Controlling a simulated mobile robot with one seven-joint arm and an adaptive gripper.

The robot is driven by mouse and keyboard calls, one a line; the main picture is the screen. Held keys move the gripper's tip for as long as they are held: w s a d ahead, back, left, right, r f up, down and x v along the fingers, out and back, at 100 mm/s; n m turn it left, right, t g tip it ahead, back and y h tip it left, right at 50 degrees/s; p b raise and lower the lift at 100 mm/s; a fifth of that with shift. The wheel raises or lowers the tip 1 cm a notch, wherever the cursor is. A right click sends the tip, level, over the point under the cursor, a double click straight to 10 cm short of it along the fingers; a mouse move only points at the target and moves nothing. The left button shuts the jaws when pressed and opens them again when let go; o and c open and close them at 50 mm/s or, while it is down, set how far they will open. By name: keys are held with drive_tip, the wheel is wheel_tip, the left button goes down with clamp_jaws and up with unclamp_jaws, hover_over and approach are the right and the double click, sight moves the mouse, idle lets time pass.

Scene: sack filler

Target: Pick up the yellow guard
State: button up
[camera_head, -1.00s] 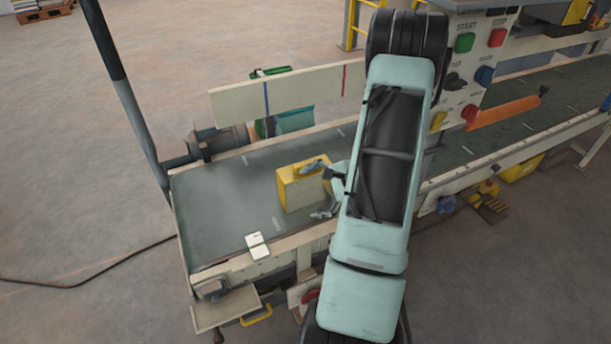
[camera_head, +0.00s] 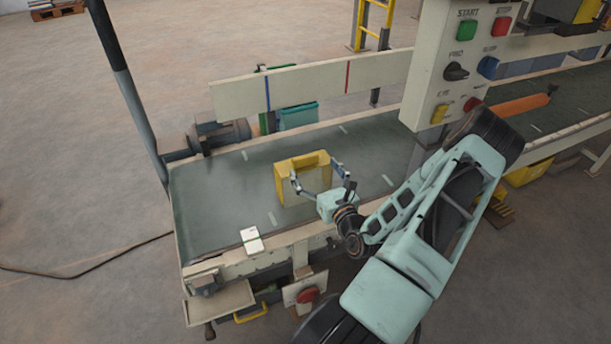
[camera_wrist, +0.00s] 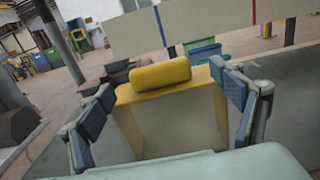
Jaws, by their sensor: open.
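The yellow guard (camera_head: 281,184) stands upright on the dark conveyor belt (camera_head: 225,205). It is a yellow frame around a greyish panel, with a rounded yellow bar at its top edge. In the wrist view the guard (camera_wrist: 212,104) fills the middle, its rounded bar upper centre. My gripper (camera_head: 316,172) is open, with one finger on each side of the guard. In the wrist view the fingers of my gripper (camera_wrist: 168,112) flank the frame left and right. I cannot tell whether either finger touches it.
A cream rail (camera_head: 310,84) with blue and red marks runs behind the belt. A control panel (camera_head: 455,70) with buttons stands at right. A grey post (camera_head: 128,95) rises at left. A white card-like piece (camera_head: 252,240) lies on the front edge. The belt's left end is clear.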

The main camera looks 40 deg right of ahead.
sight(307, 161)
drive_tip(key=x, duration=0.1)
drive_tip(key=b+x, duration=0.1)
drive_tip(key=x, duration=0.3)
drive_tip(key=shift+a+f, duration=0.15)
drive_tip(key=shift+f, duration=0.15)
drive_tip(key=shift+w, duration=0.35)
drive_tip(key=shift+r, duration=0.1)
drive_tip(key=shift+c, duration=0.4)
drive_tip(key=c, duration=1.8)
drive_tip(key=shift+c, duration=0.2)
drive_tip(key=shift+r, duration=0.15)
